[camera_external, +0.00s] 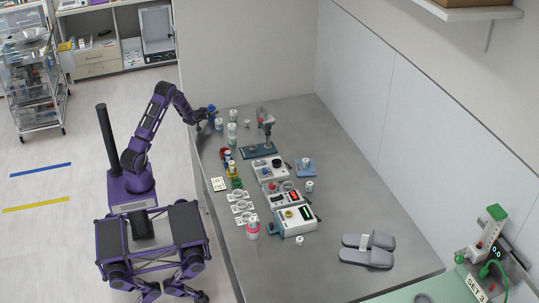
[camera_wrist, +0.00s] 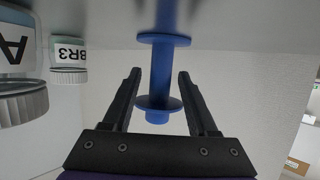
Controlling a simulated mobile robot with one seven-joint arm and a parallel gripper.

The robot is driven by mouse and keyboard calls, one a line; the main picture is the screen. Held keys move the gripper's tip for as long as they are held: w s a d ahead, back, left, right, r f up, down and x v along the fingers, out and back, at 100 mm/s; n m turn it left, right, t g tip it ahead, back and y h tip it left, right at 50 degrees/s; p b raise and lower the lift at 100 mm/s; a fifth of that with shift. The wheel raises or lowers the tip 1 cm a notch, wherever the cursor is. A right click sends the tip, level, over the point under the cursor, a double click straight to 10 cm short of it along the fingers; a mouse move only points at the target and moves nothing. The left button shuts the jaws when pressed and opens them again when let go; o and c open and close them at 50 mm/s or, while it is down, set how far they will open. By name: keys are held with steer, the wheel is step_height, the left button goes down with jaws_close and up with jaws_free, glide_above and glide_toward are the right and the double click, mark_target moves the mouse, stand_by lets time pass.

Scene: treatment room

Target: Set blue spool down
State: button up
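The blue spool (camera_wrist: 160,72) has a slim shaft with a round flange at each end. In the wrist view it is between the two dark fingers of my gripper (camera_wrist: 160,76), with a small gap visible on each side of the shaft. The fingers are open around it. The spool appears to stand on the grey table top, with its blue reflection beyond the far flange. In the external view, the spool (camera_external: 211,108) and my gripper (camera_external: 204,113) are at the table's far left corner, and the arm partly hides the contact.
Labelled jars (camera_external: 232,128) stand just right of the spool; two, marked A (camera_wrist: 22,60) and BR3 (camera_wrist: 68,62), show in the wrist view. A drill-like tool on a stand (camera_external: 265,125) and several instruments (camera_external: 285,196) fill the middle.

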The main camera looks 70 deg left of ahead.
steer(key=shift+r+p, duration=0.25)
steer(key=shift+p, duration=0.05)
steer(key=v, duration=1.2)
